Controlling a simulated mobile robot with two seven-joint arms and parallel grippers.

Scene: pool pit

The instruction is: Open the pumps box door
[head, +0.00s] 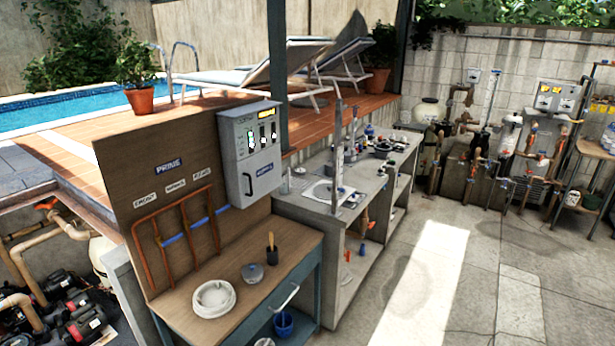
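A grey control box (235,143) is mounted on the right end of the wooden back panel above the workbench. Its upper front carries switches, small green lights and a yellow strip. Its lower front is a door (265,185) with a small blue label, too small to read surely, and a dark vertical handle (247,184) at its left side. The door looks closed, flush with the box. Neither of my grippers shows in the head view.
The wooden workbench (245,265) below the box holds a coiled white hose (213,298), a round tin (253,273) and a dark cup with a brush (271,248). A sink counter (305,208) stands right of it. The concrete floor (440,270) at right is clear.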

